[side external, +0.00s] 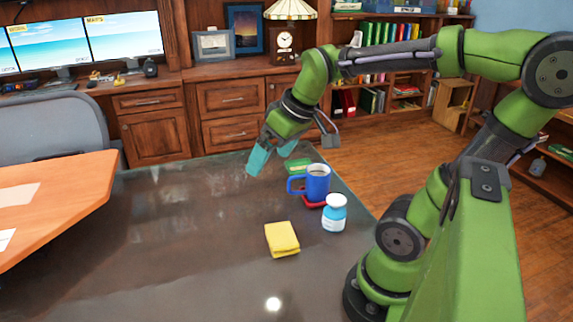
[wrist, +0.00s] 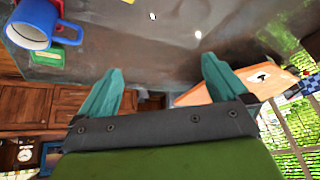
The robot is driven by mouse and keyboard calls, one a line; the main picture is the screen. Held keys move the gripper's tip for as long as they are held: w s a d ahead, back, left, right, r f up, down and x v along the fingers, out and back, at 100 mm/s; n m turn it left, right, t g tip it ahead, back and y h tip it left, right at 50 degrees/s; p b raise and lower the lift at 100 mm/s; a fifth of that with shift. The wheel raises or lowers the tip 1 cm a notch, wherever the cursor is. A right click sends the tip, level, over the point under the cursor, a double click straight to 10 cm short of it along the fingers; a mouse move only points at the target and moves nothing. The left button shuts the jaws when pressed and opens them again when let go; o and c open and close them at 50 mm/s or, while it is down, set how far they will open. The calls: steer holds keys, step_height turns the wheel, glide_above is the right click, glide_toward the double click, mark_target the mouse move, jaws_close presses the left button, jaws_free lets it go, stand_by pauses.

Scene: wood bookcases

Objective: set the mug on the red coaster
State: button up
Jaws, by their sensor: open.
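A blue mug (side external: 317,184) stands upright on the table near its right edge, its handle toward the left. A red coaster (side external: 311,204) shows under the mug's base, which hides most of it. The mug appears to rest on the coaster. In the wrist view, the mug (wrist: 30,24) is at the upper left, outside the fingers. My gripper (side external: 268,163) is open and empty, left of and above the mug and apart from it. Its two teal fingers (wrist: 160,66) are spread wide in the wrist view.
A white and blue bottle (side external: 334,214) stands close in front of the mug. A green item (side external: 297,166) lies behind it, and a folded yellow cloth (side external: 282,239) lies in front. The left part of the dark table (side external: 180,235) is clear. An orange-brown desk (side external: 60,200) is farther left.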

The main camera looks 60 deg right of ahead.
steer(key=s+a+m+t+y, duration=0.1)
steer(key=s+a+m, duration=0.1)
steer(key=a, duration=0.5)
steer(key=shift+s+r+t+y, duration=0.2)
steer(key=shift+s+t+y, duration=0.15)
steer(key=shift+s, duration=0.55)
